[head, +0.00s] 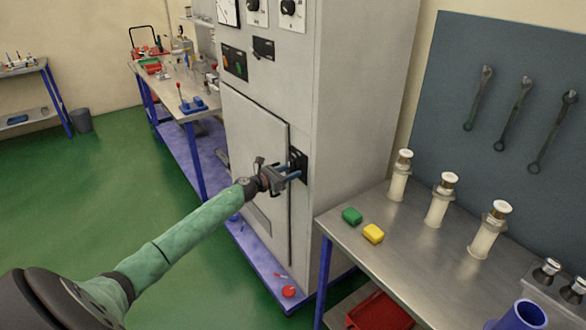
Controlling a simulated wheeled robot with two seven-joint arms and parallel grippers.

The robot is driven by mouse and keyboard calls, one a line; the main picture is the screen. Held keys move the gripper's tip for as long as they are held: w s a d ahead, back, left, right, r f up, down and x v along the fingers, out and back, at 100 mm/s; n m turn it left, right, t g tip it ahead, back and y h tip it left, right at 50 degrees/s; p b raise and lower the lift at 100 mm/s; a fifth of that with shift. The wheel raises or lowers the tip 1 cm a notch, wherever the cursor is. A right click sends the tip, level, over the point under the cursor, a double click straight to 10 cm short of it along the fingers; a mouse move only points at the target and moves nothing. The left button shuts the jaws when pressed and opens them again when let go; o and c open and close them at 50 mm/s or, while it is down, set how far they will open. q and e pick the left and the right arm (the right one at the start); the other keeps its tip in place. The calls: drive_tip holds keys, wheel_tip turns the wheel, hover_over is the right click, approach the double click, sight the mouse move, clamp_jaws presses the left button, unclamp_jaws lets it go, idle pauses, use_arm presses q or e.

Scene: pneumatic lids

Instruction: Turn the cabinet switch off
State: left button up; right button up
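The grey cabinet (362,90) stands in the middle of the head view, with a closed door panel on its front. A black switch or latch plate (299,162) sits at the right edge of that door. My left gripper (290,173) is right in front of this black part, its fingertips at or very near it. The fingers are small and partly overlap the dark part, so I cannot tell whether they touch or grip it. The switch lever's position is hidden or too small to tell. My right gripper is not in view.
A cluttered table (168,92) stands behind left. A red object (289,291) lies on the cabinet's base. Green floor is clear at left.

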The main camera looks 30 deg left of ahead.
use_arm(q)
drive_tip(key=shift+r, duration=0.1)
drive_tip(key=c, duration=0.6)
